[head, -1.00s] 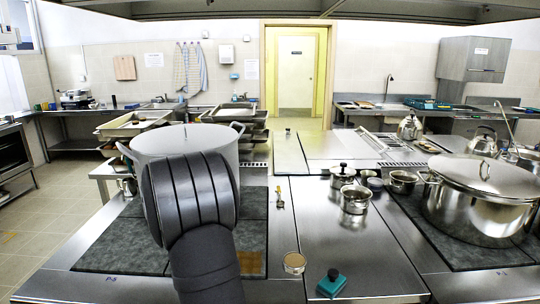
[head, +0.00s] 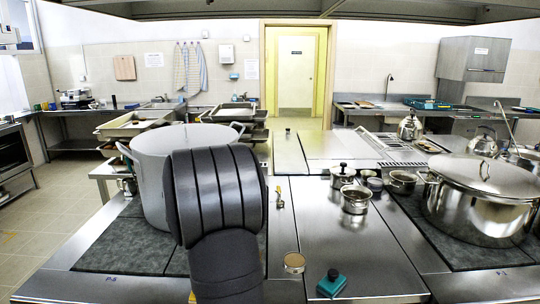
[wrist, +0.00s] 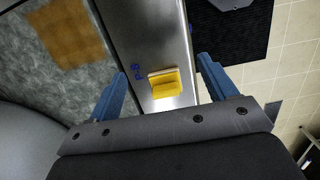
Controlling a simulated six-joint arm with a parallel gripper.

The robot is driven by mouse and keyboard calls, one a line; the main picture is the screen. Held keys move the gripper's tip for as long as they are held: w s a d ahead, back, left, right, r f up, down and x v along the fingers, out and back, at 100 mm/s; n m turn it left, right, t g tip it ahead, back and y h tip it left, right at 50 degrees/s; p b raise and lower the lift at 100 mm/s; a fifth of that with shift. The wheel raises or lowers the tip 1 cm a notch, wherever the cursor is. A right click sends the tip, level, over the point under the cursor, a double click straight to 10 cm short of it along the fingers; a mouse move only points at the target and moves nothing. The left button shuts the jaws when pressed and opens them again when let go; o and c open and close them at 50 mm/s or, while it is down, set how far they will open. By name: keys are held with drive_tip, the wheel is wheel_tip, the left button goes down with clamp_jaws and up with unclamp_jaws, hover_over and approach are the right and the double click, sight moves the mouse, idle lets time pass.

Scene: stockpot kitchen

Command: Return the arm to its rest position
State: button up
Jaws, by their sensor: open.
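My gripper (wrist: 162,72) is open in the wrist view, its two blue fingers spread apart and pointing down toward the steel counter edge (wrist: 140,30). A yellow block (wrist: 166,84) shows between the fingers, on or just above the steel; I cannot tell its height. Nothing is visibly clamped. In the head view my dark arm covers part of the hob, and the gripper itself is out of sight. A tall grey stockpot (head: 155,200) stands behind and left of my arm, partly hidden by it.
A lidded steel pot (head: 480,205) stands at right. Small pots (head: 355,199) stand mid-counter, with a round tin (head: 294,262) and a teal-based item (head: 331,284) nearer the front. The steel between them is partly clear. A dark mat (wrist: 235,35) lies on the floor.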

drive_tip(key=d+r, duration=0.3)
drive_tip(key=d, duration=0.3)
drive_tip(key=w+d+f, duration=0.1)
drive_tip(key=w+f, duration=0.1)
drive_tip(key=w, duration=0.1)
drive_tip(key=w+d+f, duration=0.2)
drive_tip(key=w, duration=0.1)
drive_tip(key=w+d+f, duration=0.1)
drive_tip(key=w+f, duration=0.1)
drive_tip(key=w, duration=0.1)
drive_tip(key=shift+w+d, duration=0.15)
drive_tip(key=shift+w, duration=0.15)
drive_tip(key=shift+f, duration=0.5)
